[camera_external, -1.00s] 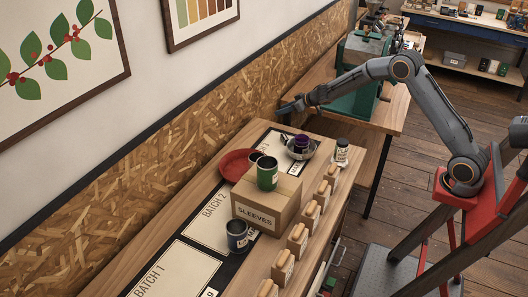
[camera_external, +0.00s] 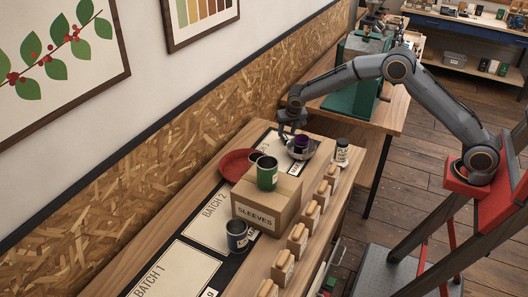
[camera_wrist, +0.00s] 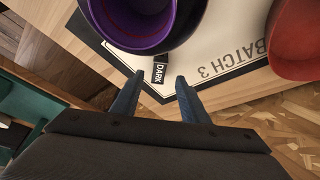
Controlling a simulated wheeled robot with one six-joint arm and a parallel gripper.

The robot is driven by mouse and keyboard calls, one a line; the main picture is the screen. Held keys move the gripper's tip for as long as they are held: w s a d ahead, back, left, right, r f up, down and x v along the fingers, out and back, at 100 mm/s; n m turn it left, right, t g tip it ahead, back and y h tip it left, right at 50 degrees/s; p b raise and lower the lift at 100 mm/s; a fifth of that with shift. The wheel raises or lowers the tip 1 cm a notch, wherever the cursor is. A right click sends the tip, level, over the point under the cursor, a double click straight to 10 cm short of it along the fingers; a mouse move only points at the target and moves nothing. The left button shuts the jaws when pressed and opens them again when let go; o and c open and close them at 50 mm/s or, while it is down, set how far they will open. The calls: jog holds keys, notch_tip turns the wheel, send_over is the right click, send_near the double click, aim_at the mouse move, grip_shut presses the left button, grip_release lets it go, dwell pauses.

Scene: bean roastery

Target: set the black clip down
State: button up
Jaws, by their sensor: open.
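My gripper (camera_wrist: 160,80) is open, its two blue-grey fingers apart and pointing at the Batch 3 card (camera_wrist: 225,68). Between the fingertips, a small black piece with a white "DARK" label (camera_wrist: 160,72) lies at the card's edge; it looks like the black clip. I see no finger touching it. The clip cannot be made out there.
A red plate (camera_external: 232,164), a "SLEEVES" box (camera_external: 258,212) bearing a green tin (camera_external: 267,175), and a lidded jar (camera_external: 342,151) stand nearby.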

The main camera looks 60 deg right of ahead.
aim_at(285, 137)
jog(key=shift+p+x, duration=1.3)
jog(key=shift+x, duration=1.2)
grip_shut()
